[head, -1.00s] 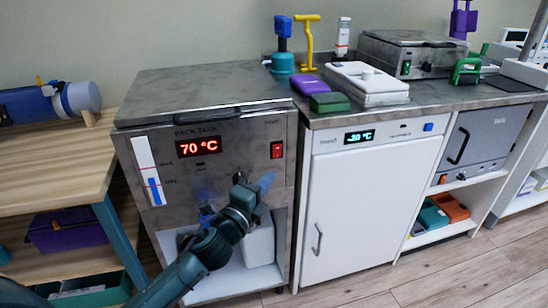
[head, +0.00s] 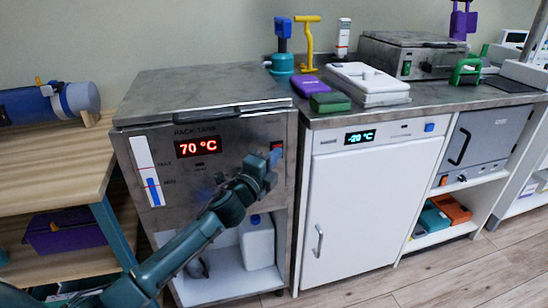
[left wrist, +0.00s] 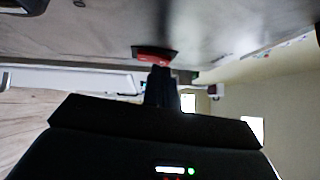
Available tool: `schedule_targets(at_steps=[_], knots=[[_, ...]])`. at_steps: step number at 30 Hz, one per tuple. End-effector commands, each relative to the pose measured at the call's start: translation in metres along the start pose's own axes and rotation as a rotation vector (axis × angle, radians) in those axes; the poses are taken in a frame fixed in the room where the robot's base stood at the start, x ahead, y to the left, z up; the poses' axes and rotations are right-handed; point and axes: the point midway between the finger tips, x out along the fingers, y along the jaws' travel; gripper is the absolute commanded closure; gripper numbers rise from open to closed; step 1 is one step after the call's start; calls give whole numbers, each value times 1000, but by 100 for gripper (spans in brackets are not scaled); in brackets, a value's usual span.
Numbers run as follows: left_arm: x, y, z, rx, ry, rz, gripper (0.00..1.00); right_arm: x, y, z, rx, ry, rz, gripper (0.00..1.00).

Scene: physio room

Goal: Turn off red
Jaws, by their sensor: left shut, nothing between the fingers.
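The red rocker switch (head: 278,146) is on the upper right of the steel pack tank's front (head: 240,135). In the head view its lower part is hidden behind my left gripper (head: 269,160). The tank's red display (head: 199,147) is lit and reads 70 °C. In the left wrist view the red switch (left wrist: 152,54) shows just beyond the fingertips of my left gripper (left wrist: 160,72). The gripper is shut and empty, with its tips at or very close to the switch; I cannot tell whether they touch. My right gripper is in neither view.
A white freezer (head: 368,200) with a -20 °C display stands right of the tank. A wooden shelf (head: 50,175) with a blue roll stands to the left. A white jug (head: 257,245) is in the tank's open lower bay. The floor in front is clear.

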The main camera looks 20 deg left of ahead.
Motion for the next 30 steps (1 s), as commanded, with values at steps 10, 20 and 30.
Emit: schedule_targets(at_steps=[10, 20, 30], knots=[[3, -1, 3, -31, 0, 30, 100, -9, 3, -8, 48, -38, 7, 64], [-8, 0, 3, -30, 0, 34, 100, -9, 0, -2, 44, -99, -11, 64], [-85, -4, 3, -31, 2, 33, 100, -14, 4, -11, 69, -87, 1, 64]])
